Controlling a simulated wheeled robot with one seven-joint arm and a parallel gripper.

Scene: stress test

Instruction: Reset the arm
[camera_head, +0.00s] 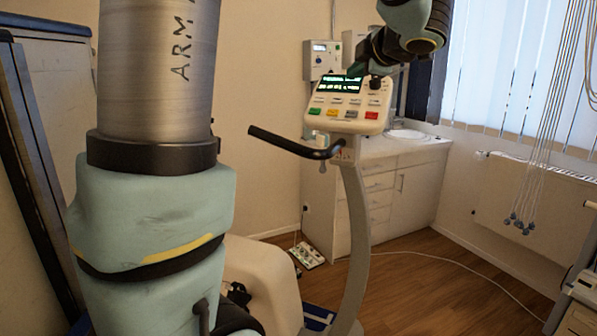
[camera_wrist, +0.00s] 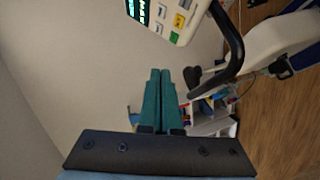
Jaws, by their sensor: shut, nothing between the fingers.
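My gripper (camera_wrist: 160,74) shows in the wrist view as two teal fingers lying side by side, shut with nothing between them. In the head view my arm comes down from the top right, and its end is in front of the upper right of the exercise bike's console (camera_head: 345,113). The console has a lit green display and several coloured buttons. It also shows in the wrist view (camera_wrist: 185,12), above and right of the fingers and apart from them. I cannot tell from the head view how close the gripper is to the console.
The bike's black handlebar (camera_head: 290,145) juts left from its post. A white cabinet (camera_head: 385,195) with a sink stands behind. Hanging leads with blue ends (camera_head: 522,222) are at the right. A cable crosses the wooden floor (camera_head: 430,285). A radiator (camera_head: 530,205) is under the window.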

